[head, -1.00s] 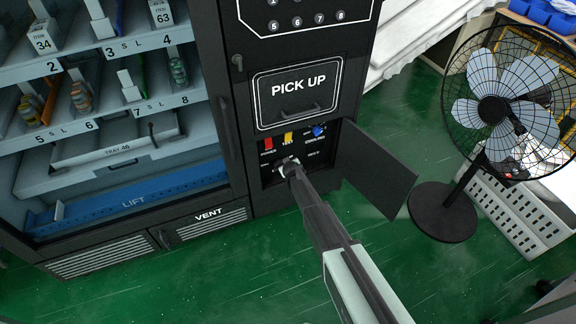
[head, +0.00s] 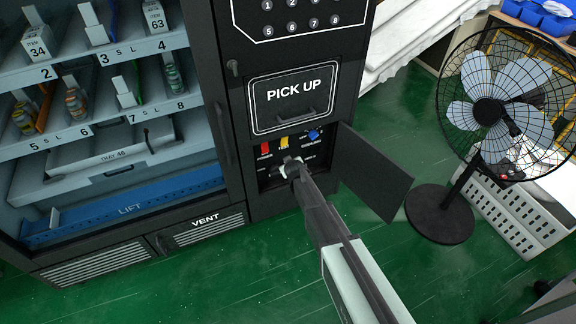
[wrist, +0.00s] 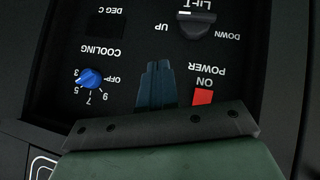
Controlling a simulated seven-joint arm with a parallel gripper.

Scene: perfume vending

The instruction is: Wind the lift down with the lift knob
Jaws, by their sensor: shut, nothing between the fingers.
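The lift knob (wrist: 197,24) shows at the top of the wrist view. A white mark lies at the UP side. My gripper (wrist: 155,80) is shut and empty, apart from the knob in this view, over the panel between the red power switch (wrist: 203,97) and the blue cooling knob (wrist: 90,78). In the head view my gripper (head: 291,166) is at the open control compartment and hides part of the panel. The blue lift (head: 130,208) lies low inside the cabinet, below the tray.
The compartment door (head: 375,172) stands open to the right of my gripper. The pick-up hatch (head: 292,95) is closed above. A yellow switch (head: 284,143) sits beside the red one. A black fan (head: 489,112) stands farther right. Green floor is clear in front.

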